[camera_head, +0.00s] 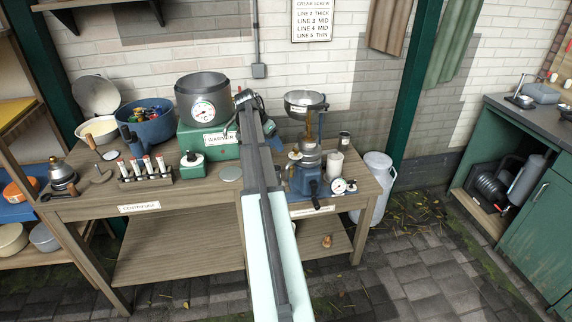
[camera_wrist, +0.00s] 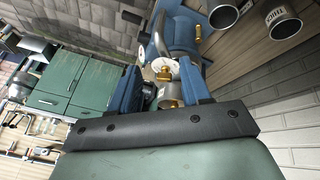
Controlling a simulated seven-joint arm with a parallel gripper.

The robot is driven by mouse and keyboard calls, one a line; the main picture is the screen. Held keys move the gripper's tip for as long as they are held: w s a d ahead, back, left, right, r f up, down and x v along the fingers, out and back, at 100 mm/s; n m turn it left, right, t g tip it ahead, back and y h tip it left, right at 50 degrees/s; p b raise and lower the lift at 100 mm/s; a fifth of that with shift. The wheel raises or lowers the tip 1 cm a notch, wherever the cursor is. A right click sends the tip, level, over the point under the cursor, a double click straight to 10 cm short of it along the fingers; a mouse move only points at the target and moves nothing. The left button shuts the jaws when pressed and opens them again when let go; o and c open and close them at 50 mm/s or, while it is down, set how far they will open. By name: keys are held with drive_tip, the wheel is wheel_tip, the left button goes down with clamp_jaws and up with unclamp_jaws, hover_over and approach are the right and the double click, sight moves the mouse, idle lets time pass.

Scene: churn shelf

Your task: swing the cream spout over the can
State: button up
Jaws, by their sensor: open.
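The cream separator (camera_head: 306,172) stands on the right of the bench, with a blue base, steel middle and steel supply bowl (camera_head: 304,102) on top. Its brass-coloured fittings show in the wrist view (camera_wrist: 165,75); I cannot tell for certain which one is the cream spout. A pale can (camera_head: 334,165) stands to the right of the separator, and a small can (camera_head: 345,139) stands behind it. In the wrist view, two open steel cans show, one labelled THICK (camera_wrist: 285,23). My gripper (camera_wrist: 165,72) is open, its blue fingers apart with brass and steel parts seen between them; contact is unclear.
The green warmer (camera_head: 208,140) with a steel pot and dial stands left of my arm. A rack of tubes (camera_head: 146,170) and a blue bowl (camera_head: 147,123) are further left. A large milk can (camera_head: 376,187) stands on the floor to the right. My arm hides the bench middle.

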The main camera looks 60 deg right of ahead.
drive_tip(key=x, duration=1.1)
drive_tip(key=shift+f, duration=0.1)
clamp_jaws()
idle(0.4)
